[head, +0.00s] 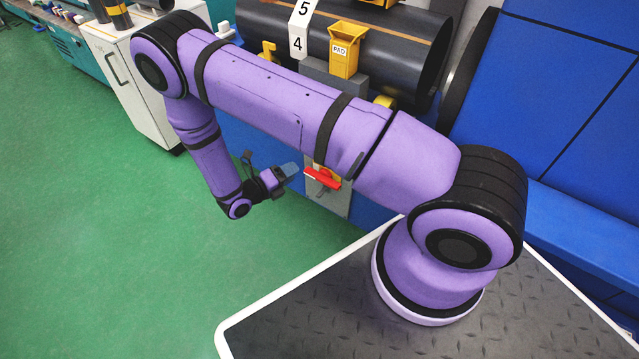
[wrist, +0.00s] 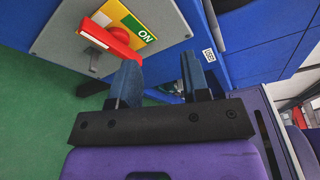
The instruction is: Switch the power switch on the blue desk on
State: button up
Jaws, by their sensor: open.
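The power switch has a red handle (head: 322,178) on a pale plate (head: 341,204) on the front of the blue desk (head: 254,146). In the wrist view the red handle (wrist: 108,43) slants down to the right across the plate (wrist: 58,32). A yellow and green label (wrist: 130,20) reading "ON" lies beside it. My gripper (wrist: 160,66) is open, with nothing between its fingers. Its left finger is close to the handle's right end; I cannot tell whether they touch. In the head view my gripper (head: 292,172) is just left of the handle, and my arm hides part of the desk.
A big dark cylinder (head: 400,45) lies on the desk, with a yellow holder (head: 344,48) and a number sign (head: 300,25) in front. A white cabinet (head: 130,90) stands at left. Blue panels (head: 570,80) rise at right. The green floor (head: 90,230) is clear.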

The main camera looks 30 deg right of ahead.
aim_at(321, 182)
jog(key=s+f+n+t, duration=0.4)
jog(key=f+n, duration=0.3)
jog(key=f, duration=0.5)
jog(key=x, duration=1.1)
jog(key=shift+d+r, duration=0.15)
jog(key=shift+r, duration=0.1)
grip_shut()
